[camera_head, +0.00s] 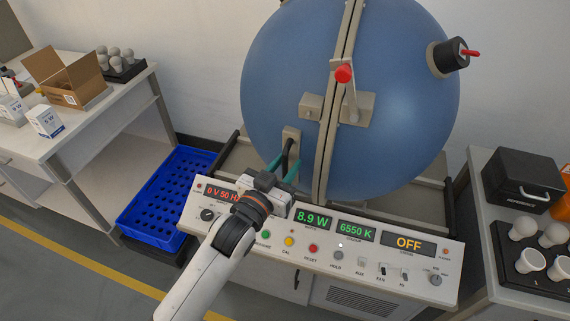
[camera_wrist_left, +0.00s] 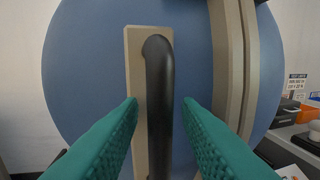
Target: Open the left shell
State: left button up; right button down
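The large blue sphere has a left shell (camera_head: 285,70) and a right shell (camera_head: 410,110), which meet at beige flanges (camera_head: 326,130) with no clear gap between them. A latch lever with a red knob (camera_head: 344,73) sits across the seam on a beige block. A black bar handle (camera_head: 290,147) on a beige plate is fixed low on the left shell; it also shows upright in the left wrist view (camera_wrist_left: 160,100). My left gripper (camera_head: 283,168) is open, its teal fingers on either side of the handle with visible space on both sides (camera_wrist_left: 160,115). My right gripper is not in view.
A control panel (camera_head: 325,262) with lit displays and buttons stands below my left gripper. A blue perforated crate (camera_head: 160,205) is on the left. Side tables hold a cardboard box (camera_head: 68,78), bulbs and a black case (camera_head: 522,180).

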pick_arm(q)
jog(key=shift+c, duration=0.3)
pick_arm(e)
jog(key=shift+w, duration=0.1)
pick_arm(q)
grip_shut()
